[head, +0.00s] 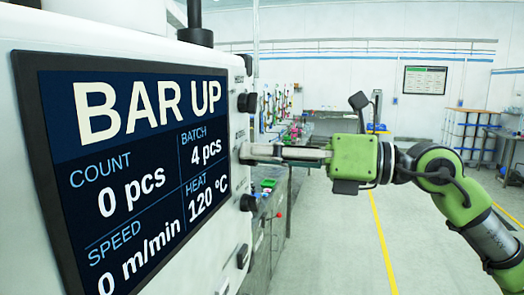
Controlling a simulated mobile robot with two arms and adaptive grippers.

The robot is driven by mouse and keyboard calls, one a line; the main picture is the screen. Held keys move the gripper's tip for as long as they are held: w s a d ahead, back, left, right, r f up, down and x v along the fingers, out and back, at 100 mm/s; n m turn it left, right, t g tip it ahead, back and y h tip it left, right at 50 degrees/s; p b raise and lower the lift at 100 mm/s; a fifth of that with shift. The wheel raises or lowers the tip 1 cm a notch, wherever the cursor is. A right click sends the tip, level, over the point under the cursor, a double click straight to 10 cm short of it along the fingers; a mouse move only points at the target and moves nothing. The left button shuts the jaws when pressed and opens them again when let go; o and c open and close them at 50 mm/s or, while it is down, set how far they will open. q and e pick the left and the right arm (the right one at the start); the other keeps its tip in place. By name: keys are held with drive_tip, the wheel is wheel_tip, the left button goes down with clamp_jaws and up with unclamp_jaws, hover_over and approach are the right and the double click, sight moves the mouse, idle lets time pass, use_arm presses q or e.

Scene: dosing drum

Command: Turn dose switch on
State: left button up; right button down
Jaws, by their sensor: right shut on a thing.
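The machine's white control box (222,150) fills the left, with a column of dark knobs on its right side face. My right gripper (247,152) reaches in from the right at the middle of this column. Its fingers are shut on the middle switch, which they mostly hide. I cannot tell which way that switch is turned. The small labels beside the knobs are too small to read, so I cannot confirm which is the dose switch. My left gripper is not in view.
The screen (135,165) reads BAR UP, count 0 pcs, batch 4 pcs, heat 120 °C, speed 0 m/min. Other knobs sit close above (247,102) and below (248,202) my right gripper. Open floor with yellow lines (383,240) lies to the right.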

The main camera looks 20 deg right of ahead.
drive_tip(key=shift+m, duration=0.6)
drive_tip(key=c, duration=1.8)
unclamp_jaws()
drive_tip(key=shift+v, duration=6.05)
drive_tip(key=shift+w, duration=0.1)
